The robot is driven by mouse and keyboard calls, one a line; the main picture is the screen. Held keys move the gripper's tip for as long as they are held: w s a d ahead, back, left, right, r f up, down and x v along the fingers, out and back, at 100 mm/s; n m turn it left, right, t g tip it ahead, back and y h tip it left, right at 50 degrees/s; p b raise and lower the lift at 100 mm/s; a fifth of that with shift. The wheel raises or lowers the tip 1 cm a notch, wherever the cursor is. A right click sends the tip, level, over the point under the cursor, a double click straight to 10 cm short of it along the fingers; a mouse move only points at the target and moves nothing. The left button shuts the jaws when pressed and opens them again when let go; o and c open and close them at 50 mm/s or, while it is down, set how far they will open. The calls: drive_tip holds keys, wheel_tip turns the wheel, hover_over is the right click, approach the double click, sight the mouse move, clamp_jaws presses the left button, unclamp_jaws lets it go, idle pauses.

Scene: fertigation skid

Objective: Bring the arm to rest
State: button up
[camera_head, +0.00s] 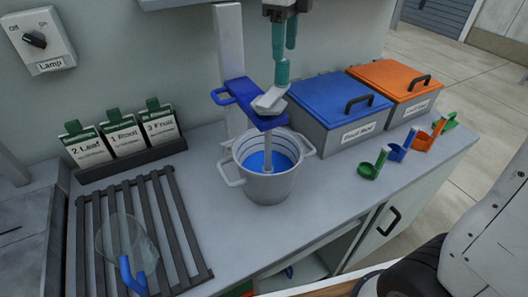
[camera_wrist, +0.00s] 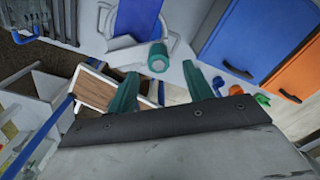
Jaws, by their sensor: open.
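My gripper (camera_head: 284,46) hangs at the top middle of the head view, its two teal fingers pointing down. In the wrist view my gripper (camera_wrist: 161,82) shows its fingers well apart with nothing between them. A teal knob (camera_head: 282,73) stands just below the fingertips, on a grey lever (camera_head: 270,100) over a blue bracket (camera_head: 255,101). The teal knob also shows beyond the fingers in the wrist view (camera_wrist: 158,58). The fingers look clear of it, though the exact gap is hard to tell.
A grey bucket (camera_head: 256,186) with blue liquid stands under the bracket, a shaft reaching into it. Blue-lidded (camera_head: 340,97) and orange-lidded (camera_head: 392,78) bins stand right, with several coloured scoops in front. A slatted rack (camera_head: 177,230) holds a clear jug (camera_head: 122,240). Labelled packets (camera_head: 124,132) stand behind.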

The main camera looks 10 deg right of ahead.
drive_tip(key=shift+s, duration=0.1)
drive_tip(key=s+d+f+n, duration=0.3)
drive_tip(key=s+n, duration=0.5)
drive_tip(key=s+d+f+n+t, duration=0.1)
drive_tip(key=s+d+f+n, duration=0.2)
drive_tip(key=s+n, duration=0.6)
drive_tip(key=s+d+f+n, duration=0.3)
drive_tip(key=s+d+n, duration=0.1)
drive_tip(key=s+n, duration=0.4)
drive_tip(key=shift+s+n, duration=0.4)
drive_tip(key=shift+s, duration=0.3)
